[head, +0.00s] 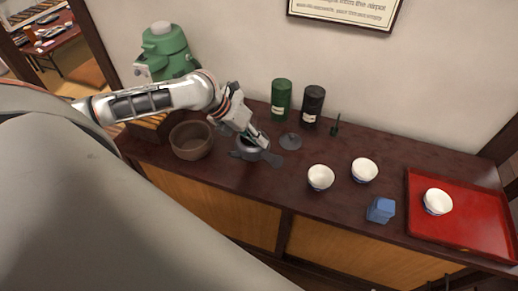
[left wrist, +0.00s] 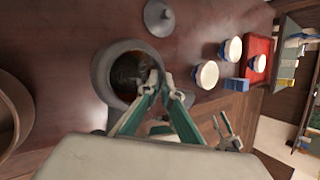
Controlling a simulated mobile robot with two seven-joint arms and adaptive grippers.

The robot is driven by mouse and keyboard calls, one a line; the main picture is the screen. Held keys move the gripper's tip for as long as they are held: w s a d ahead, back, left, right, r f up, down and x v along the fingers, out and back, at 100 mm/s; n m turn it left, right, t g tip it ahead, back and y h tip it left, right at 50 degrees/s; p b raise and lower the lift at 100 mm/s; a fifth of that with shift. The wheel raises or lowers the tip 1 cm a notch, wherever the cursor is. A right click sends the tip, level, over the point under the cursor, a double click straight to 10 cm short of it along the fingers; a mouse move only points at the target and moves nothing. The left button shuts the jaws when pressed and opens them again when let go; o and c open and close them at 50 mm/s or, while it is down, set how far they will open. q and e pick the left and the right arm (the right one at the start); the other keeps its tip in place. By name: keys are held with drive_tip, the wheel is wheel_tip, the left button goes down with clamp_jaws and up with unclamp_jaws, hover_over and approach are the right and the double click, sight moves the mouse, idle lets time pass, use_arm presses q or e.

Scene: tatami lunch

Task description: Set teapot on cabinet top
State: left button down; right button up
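The grey teapot (head: 243,153) stands on the dark cabinet top (head: 225,178). It is lidless; the left wrist view shows its round rim (left wrist: 100,75) and dark inside. My left gripper (head: 262,147) is down at the teapot's right side. In the left wrist view its fingertips (left wrist: 167,84) are close together at the rim and seem closed on the handle side; the contact is partly hidden. The grey lid (head: 290,141) lies apart, behind and right of the teapot. A small two-pronged part, seemingly my right gripper (left wrist: 228,132), shows low in the left wrist view.
A brown bowl (head: 191,142) stands close left of the teapot. Green (head: 281,100) and black (head: 312,106) canisters stand behind. White cups (head: 320,178), a blue box (head: 381,210) and a red tray (head: 465,220) occupy the right. A green dispenser (head: 170,52) is at back left.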

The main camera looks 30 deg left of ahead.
sight(259, 149)
use_arm(q)
drive_tip(key=shift+f, duration=1.85)
drive_tip(key=shift+f, duration=0.15)
drive_tip(key=c, duration=2.3)
unclamp_jaws()
drive_tip(key=v, duration=1.2)
